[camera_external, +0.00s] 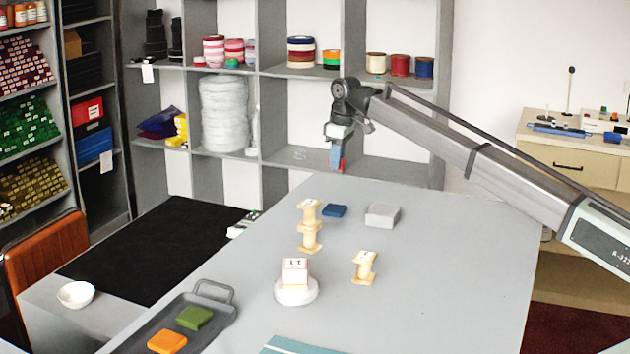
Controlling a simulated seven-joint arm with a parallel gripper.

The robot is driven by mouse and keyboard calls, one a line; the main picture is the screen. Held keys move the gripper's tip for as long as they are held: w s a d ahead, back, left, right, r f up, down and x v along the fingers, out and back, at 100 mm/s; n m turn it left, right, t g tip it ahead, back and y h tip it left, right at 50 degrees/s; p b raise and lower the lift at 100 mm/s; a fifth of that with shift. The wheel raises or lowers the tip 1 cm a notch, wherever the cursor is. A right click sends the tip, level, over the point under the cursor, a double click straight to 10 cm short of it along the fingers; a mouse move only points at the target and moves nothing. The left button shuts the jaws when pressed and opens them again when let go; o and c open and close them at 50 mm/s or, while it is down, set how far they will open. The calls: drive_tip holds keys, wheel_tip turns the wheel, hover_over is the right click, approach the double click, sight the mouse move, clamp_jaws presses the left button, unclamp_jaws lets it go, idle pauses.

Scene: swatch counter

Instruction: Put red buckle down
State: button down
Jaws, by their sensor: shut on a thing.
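My gripper (339,148) is high above the far end of the grey counter (440,290), pointing down. It is shut on a small red piece (336,159), which I take to be the red buckle. A blue strip shows beside the red; I cannot tell whether it belongs to the buckle or to my gripper. The fingers are too small to see clearly. The held piece is clear of the counter, with the shelving behind it in the picture.
A tray (229,313) holds green and orange pieces. The counter's right side is clear.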

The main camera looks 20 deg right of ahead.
sight(335, 187)
drive_tip(key=shift+f, duration=2.65)
drive_tip(key=shift+f, duration=0.15)
drive_tip(key=c, duration=1.1)
unclamp_jaws()
drive_tip(key=r, duration=0.8)
drive_tip(key=s+d+r, duration=0.1)
drive_tip(key=r, duration=0.3)
drive_tip(key=shift+r, duration=0.15)
